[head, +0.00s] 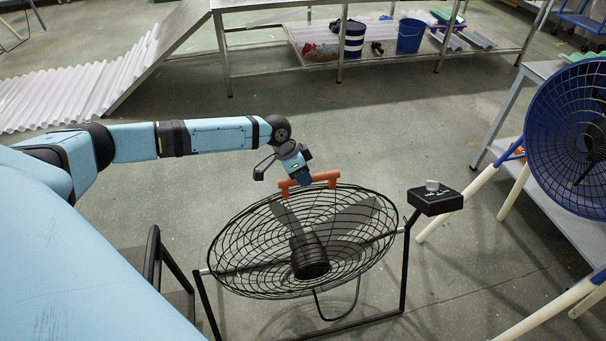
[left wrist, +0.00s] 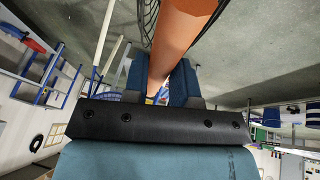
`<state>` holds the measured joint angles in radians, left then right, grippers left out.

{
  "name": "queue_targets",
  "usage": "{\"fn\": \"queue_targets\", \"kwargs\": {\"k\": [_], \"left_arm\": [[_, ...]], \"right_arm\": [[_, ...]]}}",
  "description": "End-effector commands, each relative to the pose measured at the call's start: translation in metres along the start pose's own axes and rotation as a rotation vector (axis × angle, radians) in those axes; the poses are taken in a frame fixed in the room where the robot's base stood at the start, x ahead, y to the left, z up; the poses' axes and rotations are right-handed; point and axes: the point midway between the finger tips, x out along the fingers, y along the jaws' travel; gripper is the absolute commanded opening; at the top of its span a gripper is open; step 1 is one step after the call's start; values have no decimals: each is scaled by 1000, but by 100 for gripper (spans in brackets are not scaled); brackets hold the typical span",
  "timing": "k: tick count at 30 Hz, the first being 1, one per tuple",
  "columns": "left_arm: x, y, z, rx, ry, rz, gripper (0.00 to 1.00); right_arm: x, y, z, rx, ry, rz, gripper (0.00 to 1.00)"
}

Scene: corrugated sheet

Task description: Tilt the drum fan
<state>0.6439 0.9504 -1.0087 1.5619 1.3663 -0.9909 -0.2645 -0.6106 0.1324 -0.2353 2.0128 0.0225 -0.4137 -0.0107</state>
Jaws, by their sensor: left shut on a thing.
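The drum fan (head: 250,262) stands on the floor in a black tube frame. Its round wire cage is tilted well back, its face turned mostly upward. An orange handle (head: 325,177) sits at the far upper rim of the cage. My left gripper (head: 299,180) is shut on the orange handle; the left wrist view shows the orange bar (left wrist: 178,45) between the blue fingers. A black control box with a grey knob (head: 432,199) is on the frame's right side. My right gripper is not in view.
A blue fan (head: 570,135) stands at the right by a metal table (head: 545,200). A steel table (head: 290,5) with a blue bucket (head: 410,36) on its lower shelf is at the back. White corrugated sheet (head: 75,88) slopes at the far left. Floor beyond the drum fan is clear.

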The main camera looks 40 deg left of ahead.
Motion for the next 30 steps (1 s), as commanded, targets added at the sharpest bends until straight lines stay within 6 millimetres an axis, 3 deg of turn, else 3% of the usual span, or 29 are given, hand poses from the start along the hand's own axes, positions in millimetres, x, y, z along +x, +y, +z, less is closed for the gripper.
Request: {"fn": "queue_targets", "kwargs": {"k": [5,11,21,30], "left_arm": [[0,21,0,18,-2,-31,0],[8,64,4,56,-2,-115,0],[44,141,18,100,-1,-234,0],[76,188,32,99,0,-237,0]], "right_arm": [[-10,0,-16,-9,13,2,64],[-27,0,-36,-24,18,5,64],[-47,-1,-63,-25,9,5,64],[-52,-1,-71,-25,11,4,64]]}}
